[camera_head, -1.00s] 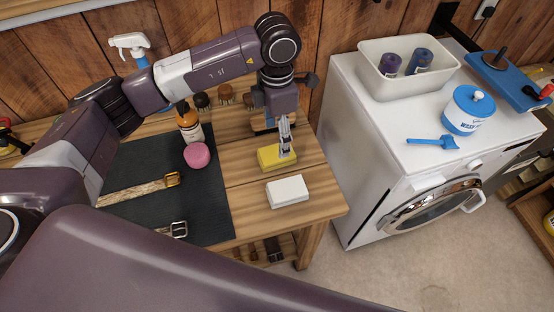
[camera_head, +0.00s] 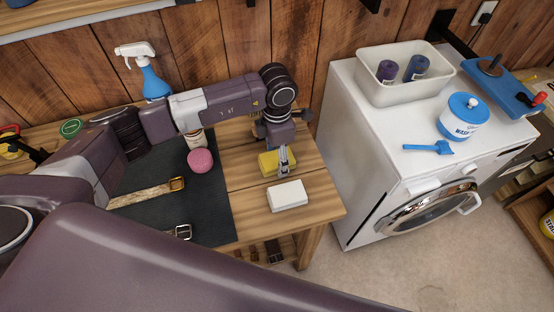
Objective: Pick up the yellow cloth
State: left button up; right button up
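The yellow cloth (camera_head: 268,164) lies as a small folded block on the wooden table, right of the dark mat. My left gripper (camera_head: 284,167) points down at the right part of the cloth, its fingers in front of it and seemingly touching it. The fingers look close together and cover part of the cloth. I cannot tell whether they are shut on it. My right gripper is not in view.
A white block (camera_head: 288,195) lies just in front of the cloth. A white washing machine (camera_head: 362,170) stands right of the table. A spray bottle (camera_head: 150,75) stands behind my arm.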

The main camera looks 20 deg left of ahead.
pick_arm(q)
jog(key=c, duration=0.9)
jog(key=shift+r, duration=0.1)
